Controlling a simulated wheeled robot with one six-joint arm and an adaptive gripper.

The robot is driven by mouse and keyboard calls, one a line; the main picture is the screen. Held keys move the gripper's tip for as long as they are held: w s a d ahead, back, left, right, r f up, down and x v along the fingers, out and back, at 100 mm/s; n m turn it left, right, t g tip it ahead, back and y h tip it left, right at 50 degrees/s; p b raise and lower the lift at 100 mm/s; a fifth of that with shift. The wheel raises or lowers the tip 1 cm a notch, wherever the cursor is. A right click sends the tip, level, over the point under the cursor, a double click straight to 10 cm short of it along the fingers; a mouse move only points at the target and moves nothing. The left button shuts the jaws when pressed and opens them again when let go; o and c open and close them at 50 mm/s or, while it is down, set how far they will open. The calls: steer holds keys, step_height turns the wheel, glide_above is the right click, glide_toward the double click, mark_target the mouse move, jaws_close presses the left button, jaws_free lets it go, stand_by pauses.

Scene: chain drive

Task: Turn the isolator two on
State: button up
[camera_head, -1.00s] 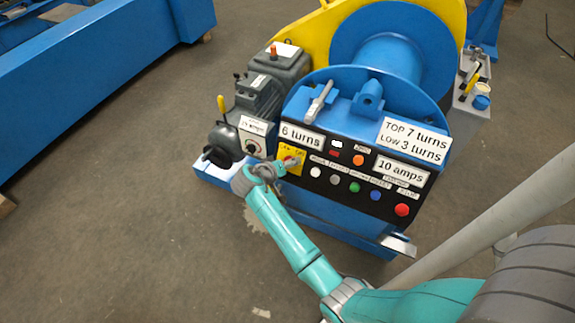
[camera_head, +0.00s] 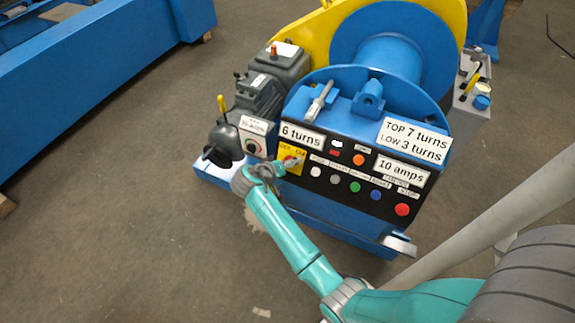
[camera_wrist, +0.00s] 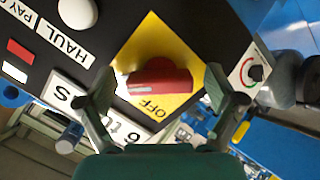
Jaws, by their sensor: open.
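A red rotary knob (camera_wrist: 160,76) sits on a yellow diamond-tilted plate (camera_wrist: 152,36) with "OFF" lettered near its lower corner in the wrist view. The knob's handle lies nearly level across that view. My gripper (camera_wrist: 159,84) is open, with one finger on each side of the knob; I cannot tell whether either finger touches it. In the head view, my gripper (camera_head: 272,170) is at the yellow plate (camera_head: 291,154) on the left of the black control panel (camera_head: 331,188) and partly hides the knob. I cannot read which switch is isolator two.
A second dial (camera_head: 251,147) is on a small box left of the panel. A row of buttons, including a red one (camera_head: 402,209), runs along the panel. The grey motor (camera_head: 260,98) and blue drum (camera_head: 385,50) stand behind.

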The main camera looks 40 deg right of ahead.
steer(key=v, duration=1.1)
steer(key=shift+a, duration=0.25)
steer(key=shift+r, duration=0.15)
steer(key=s+a+f+n+t+y, duration=0.2)
steer(key=s+f+n+t+y, duration=0.15)
steer(key=s+f, duration=0.5)
steer(key=s+a+f+n+t+y, duration=0.3)
steer(key=s+a+t, duration=0.15)
steer(key=s, duration=0.55)
steer(key=s+a+r+n+t+y, duration=0.1)
steer(key=s+a+r+y, duration=0.15)
steer(key=s, duration=0.25)
steer(key=s+a+r+t+y, duration=0.1)
steer(key=s+a+r, duration=0.2)
steer(key=s+r, duration=0.15)
steer(key=s+a+r+t, duration=0.1)
steer(key=s+r, duration=0.4)
steer(key=r, duration=0.2)
steer(key=s+a+r+m+t, duration=0.1)
steer(key=s+r+t, duration=0.1)
steer(key=s+r, duration=0.3)
step_height(320, 180, up, 2)
steer(key=shift+r+y, duration=0.2)
steer(key=shift+y, duration=0.2)
